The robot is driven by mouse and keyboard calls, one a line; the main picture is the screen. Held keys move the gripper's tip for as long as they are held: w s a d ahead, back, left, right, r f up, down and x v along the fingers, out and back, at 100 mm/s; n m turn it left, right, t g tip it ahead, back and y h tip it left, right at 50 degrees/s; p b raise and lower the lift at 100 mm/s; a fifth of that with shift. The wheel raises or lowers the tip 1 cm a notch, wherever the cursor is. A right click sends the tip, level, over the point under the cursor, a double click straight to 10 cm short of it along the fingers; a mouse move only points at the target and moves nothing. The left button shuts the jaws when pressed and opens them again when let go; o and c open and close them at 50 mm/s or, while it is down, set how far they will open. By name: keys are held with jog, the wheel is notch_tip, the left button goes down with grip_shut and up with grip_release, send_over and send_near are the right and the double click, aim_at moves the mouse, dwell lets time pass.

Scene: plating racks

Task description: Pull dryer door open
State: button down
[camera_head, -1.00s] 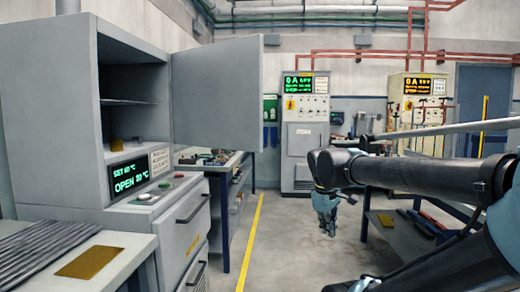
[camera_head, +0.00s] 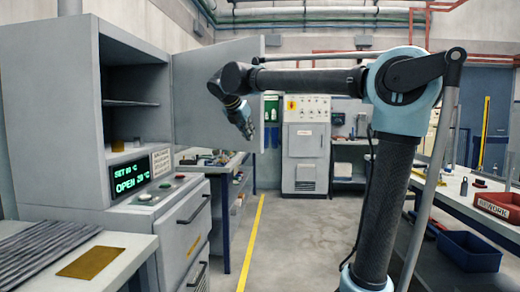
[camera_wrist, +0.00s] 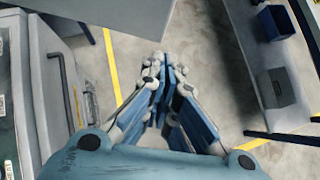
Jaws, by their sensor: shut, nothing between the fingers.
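The dryer (camera_head: 50,110) is a grey cabinet at the left in the head view, with its upper chamber uncovered and a shelf inside. Its display (camera_head: 130,177) reads OPEN. The grey dryer door (camera_head: 205,65) stands swung out to the right of the chamber. My gripper (camera_head: 246,128) hangs in front of the door's lower right part in the head view, pointing down; whether it touches the door cannot be told. In the wrist view my gripper (camera_wrist: 158,65) has its fingertips together, with nothing between them, above the floor.
A dark handle (camera_head: 193,208) is on the cabinet front below the display. A bench with a gold plate (camera_head: 90,262) stands at front left. A bench with a blue bin (camera_head: 468,250) and a red bin (camera_head: 498,207) is at right. The floor aisle (camera_head: 290,245) between is clear.

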aim_at(260, 146)
jog(key=x, duration=0.9)
jog(key=shift+w+a, duration=0.15)
jog(key=shift+w, duration=0.05)
jog(key=w, duration=0.1)
jog(key=w+d, duration=0.1)
jog(key=w, duration=0.1)
jog(key=shift+d+f, duration=0.2)
jog(key=shift+f, duration=0.05)
jog(key=shift+w+d, duration=0.2)
jog(key=shift+w, duration=0.3)
